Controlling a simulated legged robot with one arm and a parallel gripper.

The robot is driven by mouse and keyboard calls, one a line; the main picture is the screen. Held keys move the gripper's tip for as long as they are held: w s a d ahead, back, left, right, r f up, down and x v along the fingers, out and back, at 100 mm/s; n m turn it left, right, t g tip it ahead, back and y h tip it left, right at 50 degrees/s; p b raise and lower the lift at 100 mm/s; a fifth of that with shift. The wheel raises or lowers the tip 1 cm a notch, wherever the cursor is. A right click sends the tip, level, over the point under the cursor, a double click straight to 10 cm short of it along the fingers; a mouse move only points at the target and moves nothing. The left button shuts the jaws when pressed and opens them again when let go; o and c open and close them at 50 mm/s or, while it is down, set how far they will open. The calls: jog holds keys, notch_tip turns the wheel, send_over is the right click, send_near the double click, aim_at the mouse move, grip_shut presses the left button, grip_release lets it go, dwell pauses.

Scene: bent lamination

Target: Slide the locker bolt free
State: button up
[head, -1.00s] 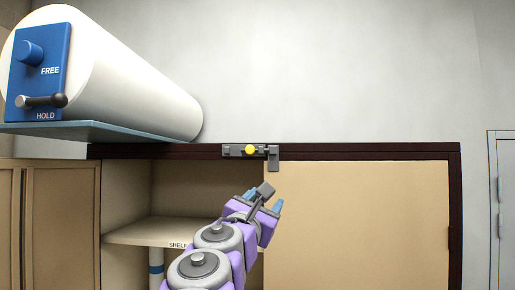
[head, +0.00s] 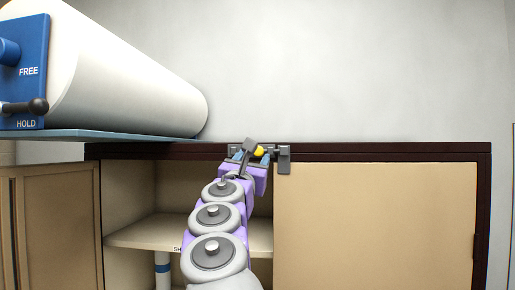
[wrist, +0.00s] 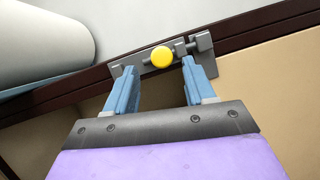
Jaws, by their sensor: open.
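The locker bolt is a grey bar on a grey plate with a round yellow knob (head: 259,152), on the dark top rail of the locker. In the wrist view the yellow knob (wrist: 161,57) shows just beyond the fingertips and roughly between them. The bolt's rod reaches right to a grey catch (wrist: 203,42), which hangs over the door's edge in the head view (head: 284,158). My gripper (head: 251,155) is open, with one blue finger on each side of the knob's line. In the wrist view my gripper (wrist: 160,68) holds nothing. Contact with the knob cannot be told.
A tan door panel (head: 375,225) covers the locker's right half. The left half is open, with a shelf (head: 140,234) inside. A large white roll (head: 125,80) with a blue FREE/HOLD panel (head: 22,85) rests on a ledge above left. The wall above the bolt is clear.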

aim_at(255, 154)
jog(key=p+x, duration=0.1)
jog(key=x, duration=0.4)
jog(key=shift+w+a+f, duration=0.1)
jog(key=shift+w+d+r, duration=0.1)
jog(key=shift+d+r, duration=0.2)
jog(key=shift+d, duration=0.3)
jog(key=shift+a, duration=0.15)
